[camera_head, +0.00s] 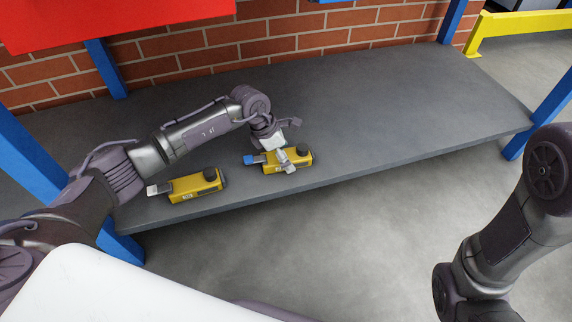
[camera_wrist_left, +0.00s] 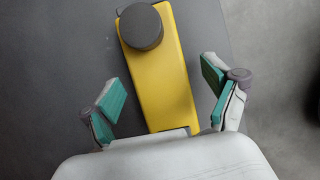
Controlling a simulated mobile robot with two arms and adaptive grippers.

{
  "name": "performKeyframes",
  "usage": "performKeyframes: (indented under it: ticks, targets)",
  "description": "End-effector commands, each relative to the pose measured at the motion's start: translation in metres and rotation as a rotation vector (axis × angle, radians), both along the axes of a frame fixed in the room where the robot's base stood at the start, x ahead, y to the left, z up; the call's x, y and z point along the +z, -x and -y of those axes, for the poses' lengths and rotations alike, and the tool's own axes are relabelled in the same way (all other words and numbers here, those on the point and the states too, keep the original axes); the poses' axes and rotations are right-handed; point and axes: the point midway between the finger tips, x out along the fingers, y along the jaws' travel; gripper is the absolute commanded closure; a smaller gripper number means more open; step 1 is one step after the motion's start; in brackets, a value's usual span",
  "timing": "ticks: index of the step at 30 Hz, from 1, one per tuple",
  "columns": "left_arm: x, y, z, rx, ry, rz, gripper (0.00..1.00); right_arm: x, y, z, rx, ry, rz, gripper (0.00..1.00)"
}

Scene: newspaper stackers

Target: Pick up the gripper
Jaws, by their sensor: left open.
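Two yellow tools, each with a round black knob, lie on the grey shelf (camera_head: 400,90). The right one (camera_head: 304,161) has a blue part at its left end, and the left one (camera_head: 195,187) has a light grey end. My left gripper (camera_head: 284,155) is just over the right tool. The tool's near end is hidden behind the gripper's palm. My right gripper is out of view.
A brick wall (camera_head: 270,35) stands behind the shelf, with blue posts (camera_head: 105,68) at its ends. A red panel (camera_head: 110,18) hangs at upper left. The shelf is clear to the right of the tools, and its front edge is close to them.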

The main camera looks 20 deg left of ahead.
Motion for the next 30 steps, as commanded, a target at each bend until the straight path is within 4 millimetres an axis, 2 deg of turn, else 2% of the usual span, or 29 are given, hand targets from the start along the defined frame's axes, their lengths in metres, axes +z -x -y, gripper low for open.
performKeyframes:
  ticks: [1, 9, 11, 24, 30]
  targets:
    - [-0.0062, -0.0012, 0.0011, 0.0, 0.0, 0.001, 0.12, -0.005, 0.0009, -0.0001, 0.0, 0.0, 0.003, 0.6]
    - [-0.0055, -0.0017, 0.0019, 0.0, 0.0, 0.001, 0.12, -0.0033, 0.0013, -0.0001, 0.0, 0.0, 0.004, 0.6]
    - [-0.0055, -0.0016, 0.0019, 0.0, 0.0, 0.001, 0.21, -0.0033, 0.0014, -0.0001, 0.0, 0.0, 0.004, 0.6]
    - [-0.0058, -0.0013, 0.0019, 0.0, 0.0, 0.0, 0.94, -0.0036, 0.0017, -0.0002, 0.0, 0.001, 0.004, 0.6]
    - [-0.0045, -0.0019, 0.0022, 0.0, 0.001, 0.002, 0.94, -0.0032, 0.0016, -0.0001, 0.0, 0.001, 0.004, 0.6]
